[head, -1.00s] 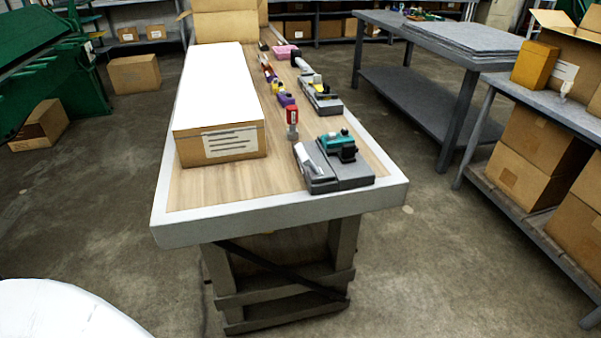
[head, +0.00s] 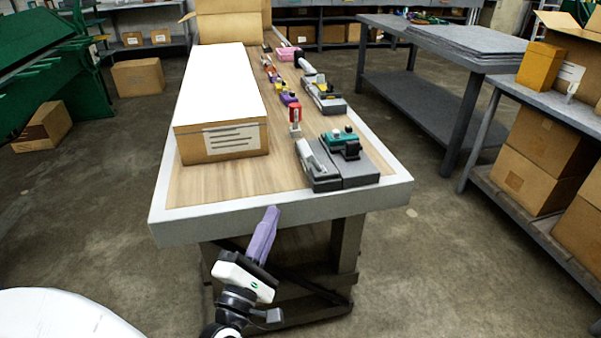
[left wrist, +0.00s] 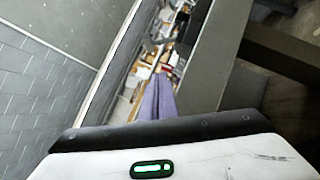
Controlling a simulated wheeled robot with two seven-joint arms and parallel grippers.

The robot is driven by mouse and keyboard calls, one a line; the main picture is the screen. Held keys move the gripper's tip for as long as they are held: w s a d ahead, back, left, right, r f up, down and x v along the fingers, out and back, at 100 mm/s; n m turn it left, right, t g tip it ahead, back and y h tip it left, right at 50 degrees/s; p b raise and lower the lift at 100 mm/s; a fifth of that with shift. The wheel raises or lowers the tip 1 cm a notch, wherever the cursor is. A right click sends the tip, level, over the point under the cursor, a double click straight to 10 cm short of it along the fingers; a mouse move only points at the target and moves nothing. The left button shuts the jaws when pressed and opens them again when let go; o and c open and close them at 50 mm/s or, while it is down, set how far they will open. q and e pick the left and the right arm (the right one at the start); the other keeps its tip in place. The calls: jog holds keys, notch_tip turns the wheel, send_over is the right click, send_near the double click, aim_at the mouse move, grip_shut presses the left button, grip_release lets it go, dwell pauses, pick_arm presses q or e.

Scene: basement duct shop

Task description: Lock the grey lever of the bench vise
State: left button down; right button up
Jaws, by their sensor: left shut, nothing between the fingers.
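Near the bench's front right corner stands a grey block-shaped fixture (head: 345,170) with a teal part (head: 338,140) and black knob on top. A light grey lever-like piece (head: 310,157) slants along its left side. I take this fixture for the bench vise, but its jaws are too small to make out. My left gripper (head: 268,214), with purple fingers, is shut and empty in front of the bench's front edge, to the left of the fixture and apart from it. Its fingers also show in the left wrist view (left wrist: 158,92). My right gripper is not in view.
A long cardboard box (head: 222,141) with a white top fills the bench's left side. A red-topped item (head: 295,118), a second grey fixture (head: 325,100) and several small items stand behind the vise. The bench's wooden front strip (head: 235,183) is clear. A grey table (head: 440,45) stands right.

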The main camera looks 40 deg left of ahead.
pick_arm(q)
jog(key=x, duration=0.4)
jog(key=d+p+x, duration=0.1)
jog(key=x, duration=0.3)
jog(key=d+r+p+x, duration=0.1)
jog(key=x, duration=0.3)
jog(key=shift+w, duration=0.3)
jog(key=shift+w+d+r, duration=0.2)
jog(key=shift+w+d, duration=0.05)
jog(key=shift+w, duration=0.1)
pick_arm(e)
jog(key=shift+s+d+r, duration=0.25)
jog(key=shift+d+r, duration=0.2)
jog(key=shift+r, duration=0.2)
pick_arm(q)
jog(key=shift+p, duration=0.3)
